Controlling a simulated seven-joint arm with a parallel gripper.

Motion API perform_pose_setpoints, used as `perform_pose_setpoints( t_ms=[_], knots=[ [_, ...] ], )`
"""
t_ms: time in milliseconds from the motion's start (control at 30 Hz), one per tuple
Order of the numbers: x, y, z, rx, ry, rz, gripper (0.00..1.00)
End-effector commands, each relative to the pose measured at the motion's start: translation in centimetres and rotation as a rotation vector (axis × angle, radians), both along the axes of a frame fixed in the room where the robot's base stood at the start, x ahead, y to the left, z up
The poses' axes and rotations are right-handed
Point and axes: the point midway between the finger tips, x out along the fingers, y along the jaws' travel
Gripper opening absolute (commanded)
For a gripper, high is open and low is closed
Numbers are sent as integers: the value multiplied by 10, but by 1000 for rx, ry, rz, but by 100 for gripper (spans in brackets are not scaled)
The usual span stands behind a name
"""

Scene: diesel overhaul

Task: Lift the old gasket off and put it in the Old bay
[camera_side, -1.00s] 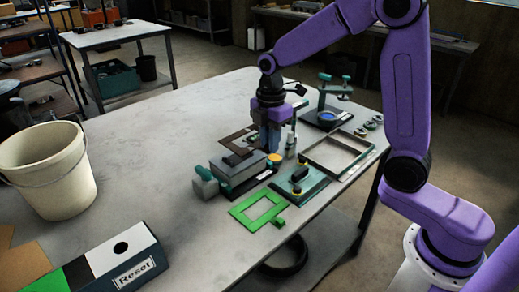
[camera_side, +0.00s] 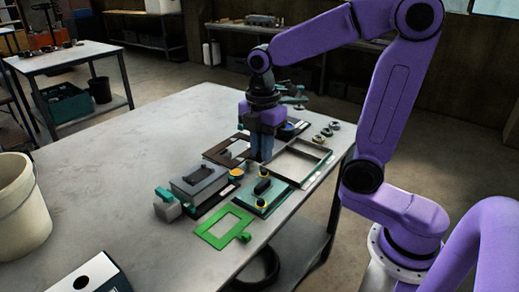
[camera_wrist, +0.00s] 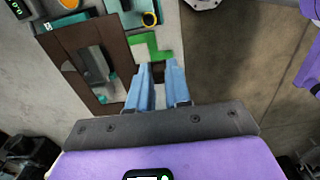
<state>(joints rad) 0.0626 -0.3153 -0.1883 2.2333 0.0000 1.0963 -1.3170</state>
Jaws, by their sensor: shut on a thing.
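The old gasket, a flat dark-brown frame (camera_side: 220,148), sits level with the lower end of my gripper (camera_side: 262,158) and to its left. In the wrist view the brown frame (camera_wrist: 116,52) reaches up to my blue fingertips (camera_wrist: 158,72), which are shut on its edge. It hides part of a green frame (camera_wrist: 138,50) below it. The green frame (camera_side: 207,236) lies flat near the table's front edge. A shallow open tray (camera_side: 322,172) stands right of my gripper; I cannot read any Old label on it.
A teal plate (camera_side: 247,205) with a black handle lies in front. Several small rings (camera_side: 328,130) sit at the right edge.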

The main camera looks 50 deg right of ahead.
Motion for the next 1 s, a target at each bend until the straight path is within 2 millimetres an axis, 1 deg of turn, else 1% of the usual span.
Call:
perform_pose_setpoints(
  t_ms=[467, 800, 1000],
  knots=[
    [0, 0, 14, 0, -1, 0, 0],
    [0, 0, 39, 1, -2, 1, 0],
    [0, 0, 43, 0, 0, 1, 0]
  ],
)
